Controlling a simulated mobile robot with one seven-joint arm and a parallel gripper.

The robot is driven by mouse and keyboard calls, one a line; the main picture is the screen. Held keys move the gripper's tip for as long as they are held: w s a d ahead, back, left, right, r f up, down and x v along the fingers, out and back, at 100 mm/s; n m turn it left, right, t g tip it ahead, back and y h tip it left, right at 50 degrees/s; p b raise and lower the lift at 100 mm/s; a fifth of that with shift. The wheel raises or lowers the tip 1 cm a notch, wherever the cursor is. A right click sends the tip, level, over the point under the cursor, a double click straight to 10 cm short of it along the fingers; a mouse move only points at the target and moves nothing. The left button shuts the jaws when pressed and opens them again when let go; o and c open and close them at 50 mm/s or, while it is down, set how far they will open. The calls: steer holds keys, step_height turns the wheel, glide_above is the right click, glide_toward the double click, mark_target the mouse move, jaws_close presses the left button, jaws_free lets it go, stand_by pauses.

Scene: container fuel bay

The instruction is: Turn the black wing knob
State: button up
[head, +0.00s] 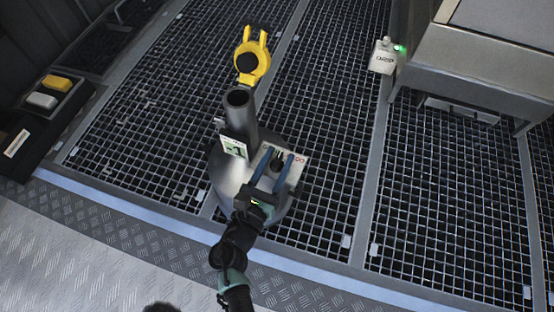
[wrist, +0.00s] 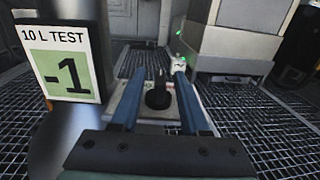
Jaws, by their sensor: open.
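The black wing knob (head: 277,163) stands up from a light plate (head: 298,172) on a grey metal can (head: 225,180). In the wrist view the knob (wrist: 158,96) shows as a dark base with an upright wing, between the two blue fingers. My gripper (head: 279,153) reaches over the plate with its fingers apart, one on each side of the knob. In the wrist view my gripper (wrist: 161,72) is open, with a gap visible between each finger and the knob. Whether the fingertips reach down to the plate cannot be told.
A dark open pipe (head: 238,98) rises from the can beside the plate, with a label (wrist: 67,65) reading "10 L TEST -1". A black tray (head: 62,105) holds yellow and white blocks. A grey cabinet (head: 470,65) stands right.

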jaws_close()
steer(key=shift+m+h, duration=0.3)
steer(key=shift+h, duration=0.1)
steer(key=shift+a+r+m+g+h, duration=0.1)
steer(key=shift+m+g+h, duration=0.4)
steer(key=shift+g+h, duration=0.15)
steer(key=m+g+h, duration=0.2)
steer(key=h, duration=0.1)
steer(key=m+g+h+b, duration=0.1)
steer(key=m+g, duration=0.1)
steer(key=m+g+h+b, duration=0.1)
steer(key=m+g+h, duration=0.1)
steer(key=shift+f+g, duration=0.2)
steer(key=shift+g, duration=0.15)
steer(key=shift+m+g+h+b, duration=0.55)
steer(key=shift+m+g+b, duration=0.05)
steer(key=shift+g, duration=0.2)
steer(key=shift+r+g, duration=0.1)
steer(key=shift+g, duration=0.2)
